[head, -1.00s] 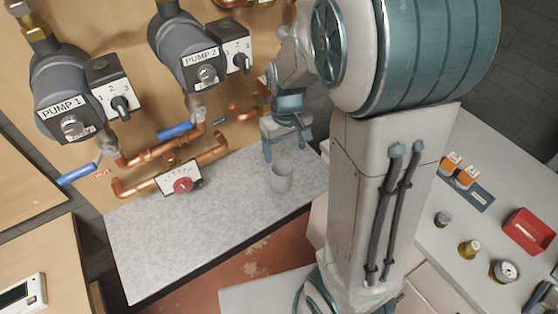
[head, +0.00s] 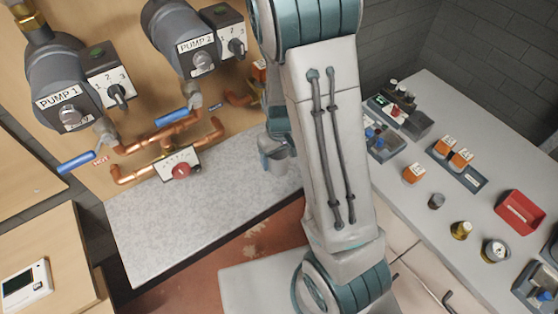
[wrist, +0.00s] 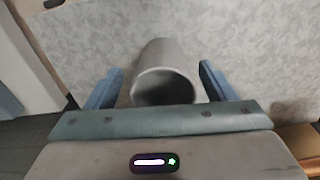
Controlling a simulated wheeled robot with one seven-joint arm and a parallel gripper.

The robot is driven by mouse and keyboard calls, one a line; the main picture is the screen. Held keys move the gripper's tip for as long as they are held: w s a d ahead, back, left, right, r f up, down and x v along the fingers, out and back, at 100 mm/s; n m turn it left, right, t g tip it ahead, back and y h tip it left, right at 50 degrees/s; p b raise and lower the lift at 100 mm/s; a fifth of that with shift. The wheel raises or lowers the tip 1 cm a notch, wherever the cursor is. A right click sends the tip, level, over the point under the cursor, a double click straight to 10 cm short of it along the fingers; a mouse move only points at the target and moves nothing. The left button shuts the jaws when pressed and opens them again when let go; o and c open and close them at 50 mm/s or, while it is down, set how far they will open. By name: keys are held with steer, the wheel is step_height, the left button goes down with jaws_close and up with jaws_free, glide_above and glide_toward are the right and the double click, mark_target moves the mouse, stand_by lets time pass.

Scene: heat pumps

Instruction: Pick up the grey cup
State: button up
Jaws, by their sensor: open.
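The grey cup (wrist: 165,88) shows in the wrist view with its round mouth facing the camera, over the speckled grey worktop (wrist: 250,45). My gripper (wrist: 158,78) is open, with one blue finger on each side of the cup. A gap shows between the cup and each finger. In the head view the cup (head: 281,164) is at the worktop's right end, partly hidden by my gripper (head: 272,150) and arm. Whether anything touches the cup is hard to tell there.
A side bench at right holds a red tray (head: 520,212) and several small parts. The worktop's middle and left are clear.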

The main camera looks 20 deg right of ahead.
steer(key=shift+a+f, duration=0.1)
steer(key=shift+f, duration=1.55)
steer(key=shift+c, duration=0.4)
steer(key=c, duration=1)
steer(key=shift+r, duration=0.2)
